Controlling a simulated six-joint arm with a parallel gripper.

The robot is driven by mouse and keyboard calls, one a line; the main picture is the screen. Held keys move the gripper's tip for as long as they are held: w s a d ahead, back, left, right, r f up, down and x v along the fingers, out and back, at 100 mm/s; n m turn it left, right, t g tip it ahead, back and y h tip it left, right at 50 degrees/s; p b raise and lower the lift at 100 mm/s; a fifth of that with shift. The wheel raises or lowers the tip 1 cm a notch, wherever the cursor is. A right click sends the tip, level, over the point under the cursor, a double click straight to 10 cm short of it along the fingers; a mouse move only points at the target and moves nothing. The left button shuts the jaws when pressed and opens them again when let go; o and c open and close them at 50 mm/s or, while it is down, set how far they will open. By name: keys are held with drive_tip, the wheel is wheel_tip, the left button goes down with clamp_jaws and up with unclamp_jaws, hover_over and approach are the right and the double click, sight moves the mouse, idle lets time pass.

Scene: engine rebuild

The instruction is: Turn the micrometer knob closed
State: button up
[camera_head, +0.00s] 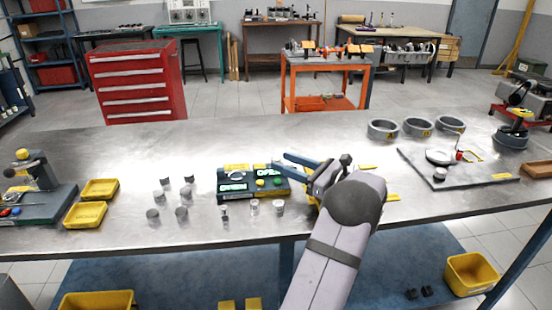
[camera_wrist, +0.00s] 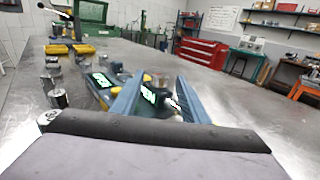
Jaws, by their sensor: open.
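My gripper (camera_head: 290,163) is open above the right end of a dark gauge station (camera_head: 232,197) with lit green displays and coloured buttons. In the wrist view the two blue fingers (camera_wrist: 162,78) stand apart. A small greyish cylinder (camera_wrist: 160,80), which looks like the micrometer knob, shows between them. I cannot tell whether either finger touches it. A lit display (camera_wrist: 148,95) also shows between the fingers, and another (camera_wrist: 102,80) lies left of them. In the head view the knob cannot be made out, and my gripper and arm cover part of that area.
Several small metal cylinders (camera_head: 182,213) stand left of the station, with a few more in front. Two yellow trays (camera_head: 86,215) lie farther left. Three grey rings (camera_head: 417,127) and a grey plate with parts (camera_head: 475,177) are at the right. The bench (camera_head: 330,125) behind is clear.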

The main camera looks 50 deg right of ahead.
sight(276, 158)
drive_tip(key=shift+w+a, duration=0.1)
drive_tip(key=shift+w, duration=1.95)
drive_tip(key=shift+p, duration=0.3)
clamp_jaws()
